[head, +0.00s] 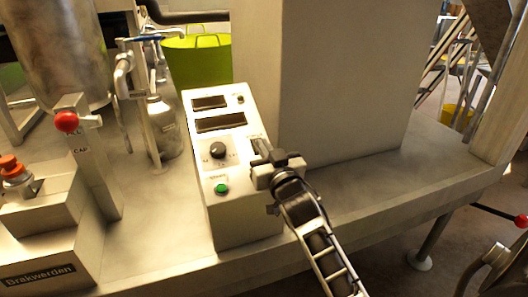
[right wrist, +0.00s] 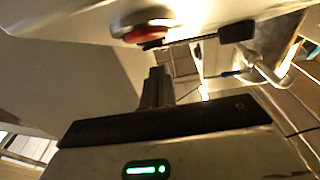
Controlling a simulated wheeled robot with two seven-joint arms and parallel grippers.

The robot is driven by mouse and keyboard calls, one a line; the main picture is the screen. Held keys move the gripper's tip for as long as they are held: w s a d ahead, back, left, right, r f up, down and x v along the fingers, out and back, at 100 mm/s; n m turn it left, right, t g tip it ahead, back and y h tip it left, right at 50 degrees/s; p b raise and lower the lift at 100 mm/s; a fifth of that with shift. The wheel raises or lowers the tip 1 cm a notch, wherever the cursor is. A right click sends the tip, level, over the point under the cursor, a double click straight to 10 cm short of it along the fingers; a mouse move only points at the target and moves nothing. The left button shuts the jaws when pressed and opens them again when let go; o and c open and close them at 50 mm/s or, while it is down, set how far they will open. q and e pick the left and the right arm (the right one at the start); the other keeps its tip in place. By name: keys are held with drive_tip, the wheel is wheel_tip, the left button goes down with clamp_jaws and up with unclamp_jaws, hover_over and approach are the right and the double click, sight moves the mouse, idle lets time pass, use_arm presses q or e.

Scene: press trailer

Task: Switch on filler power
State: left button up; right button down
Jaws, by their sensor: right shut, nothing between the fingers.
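The filler's control box (head: 241,225) is a pale metal box with a sloped panel in the middle of the head view. Its panel has two dark displays (head: 220,124), a black knob (head: 217,149) and a green button (head: 221,188). A small dark part (head: 257,144) at the panel's right edge, possibly a switch, is partly hidden by my gripper. My right gripper (head: 262,157) is shut and empty, its fingertips at this right edge. I cannot tell whether they touch. The shut fingers also show in the right wrist view (right wrist: 156,86). My left gripper is out of view.
A tall pale metal block (head: 335,80) stands behind the box. At left are a red-knobbed lever post (head: 85,150) and a block labelled "Brakwerden" (head: 45,235) with an orange-red knob. Pipes and a bottle-shaped vessel (head: 164,125) stand behind. The deck (head: 370,185) is bare at right.

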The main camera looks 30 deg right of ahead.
drive_tip(key=shift+w+d+f, duration=0.1)
drive_tip(key=shift+w+f, duration=0.15)
drive_tip(key=shift+f, duration=0.35)
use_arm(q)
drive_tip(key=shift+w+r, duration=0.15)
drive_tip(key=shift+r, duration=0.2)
